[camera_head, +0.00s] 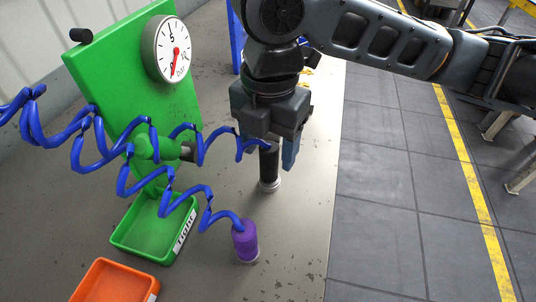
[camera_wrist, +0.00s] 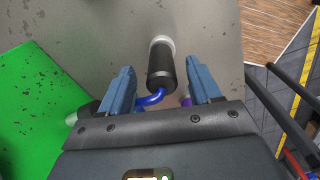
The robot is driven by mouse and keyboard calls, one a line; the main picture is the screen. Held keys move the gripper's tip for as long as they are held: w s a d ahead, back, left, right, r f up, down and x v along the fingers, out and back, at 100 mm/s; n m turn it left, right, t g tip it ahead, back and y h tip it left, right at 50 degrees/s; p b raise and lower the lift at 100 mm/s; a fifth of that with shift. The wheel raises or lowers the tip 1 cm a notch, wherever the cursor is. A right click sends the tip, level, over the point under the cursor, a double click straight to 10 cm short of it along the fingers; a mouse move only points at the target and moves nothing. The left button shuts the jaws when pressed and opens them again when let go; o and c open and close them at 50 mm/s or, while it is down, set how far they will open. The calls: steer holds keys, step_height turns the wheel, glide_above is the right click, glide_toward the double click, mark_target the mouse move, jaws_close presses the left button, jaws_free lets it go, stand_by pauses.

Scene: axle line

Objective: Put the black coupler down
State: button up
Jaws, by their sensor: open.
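The black coupler (camera_head: 269,165) stands upright on the grey bench with its light metal end down, at the end of a coiled blue hose. In the wrist view the black coupler (camera_wrist: 160,68) lies between and beyond the two blue fingers, with its pale ring farthest away. My gripper (camera_head: 278,150) is above and around the top of the coupler. Its fingers are apart, with a gap on both sides of the coupler in the wrist view (camera_wrist: 160,85). The hose joins the coupler's near end. Part of the coupler's top is hidden by my gripper in the head view.
A purple coupler (camera_head: 246,240) stands nearer on its own blue hose. A green panel (camera_head: 120,85) with a gauge (camera_head: 172,49) stands left. A green tray (camera_head: 142,232) and orange tray (camera_head: 112,285) lie below it. The bench's right edge is close.

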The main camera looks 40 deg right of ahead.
steer(key=shift+s+f, duration=0.1)
steer(key=shift+f, duration=1.25)
steer(key=shift+c, duration=0.3)
jaws_close()
steer(key=shift+r, duration=0.1)
